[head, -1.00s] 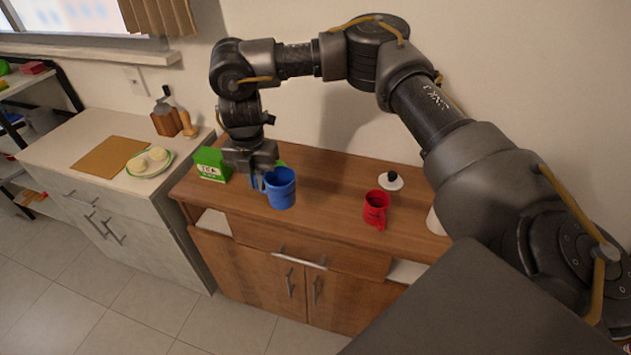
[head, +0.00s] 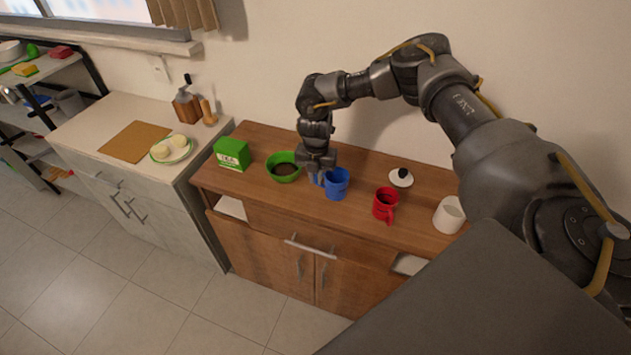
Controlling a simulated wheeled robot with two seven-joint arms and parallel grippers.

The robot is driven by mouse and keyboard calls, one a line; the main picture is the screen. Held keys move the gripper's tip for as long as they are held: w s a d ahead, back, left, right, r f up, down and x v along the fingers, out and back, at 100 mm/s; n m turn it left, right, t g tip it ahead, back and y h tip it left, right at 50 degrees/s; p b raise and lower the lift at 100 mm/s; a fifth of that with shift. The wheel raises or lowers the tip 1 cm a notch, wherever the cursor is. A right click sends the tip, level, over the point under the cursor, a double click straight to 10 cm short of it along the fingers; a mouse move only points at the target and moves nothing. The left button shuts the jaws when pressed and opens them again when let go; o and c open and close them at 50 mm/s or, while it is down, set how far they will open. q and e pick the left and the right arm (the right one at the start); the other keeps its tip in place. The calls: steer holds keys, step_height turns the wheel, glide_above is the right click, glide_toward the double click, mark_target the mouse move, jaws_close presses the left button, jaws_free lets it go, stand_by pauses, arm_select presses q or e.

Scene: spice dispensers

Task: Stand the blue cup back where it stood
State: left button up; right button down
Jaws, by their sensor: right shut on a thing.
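The blue cup (head: 337,184) is upright at the middle of the wooden cabinet top (head: 290,205), between a green bowl and a red cup. My right gripper (head: 317,178) is at the cup's left side, shut on its handle side; the fingers are partly hidden by the wrist. I cannot tell whether the cup's base touches the wood. My left gripper is not in view.
The green bowl (head: 284,167) with dark contents and a green tea box (head: 232,154) stand to the left. The red cup (head: 385,204), a white lid with a black knob (head: 401,178) and a white container (head: 449,215) stand to the right. Some bare wood lies in front of the bowl.

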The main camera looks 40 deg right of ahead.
step_height(320, 180, down, 3)
steer(key=shift+r, duration=0.1)
steer(key=c, duration=1.5)
jaws_free()
steer(key=shift+f, duration=0.2)
steer(key=shift+r, duration=0.2)
step_height(320, 180, up, 12)
steer(key=b, duration=0.2)
steer(key=shift+b, duration=0.3)
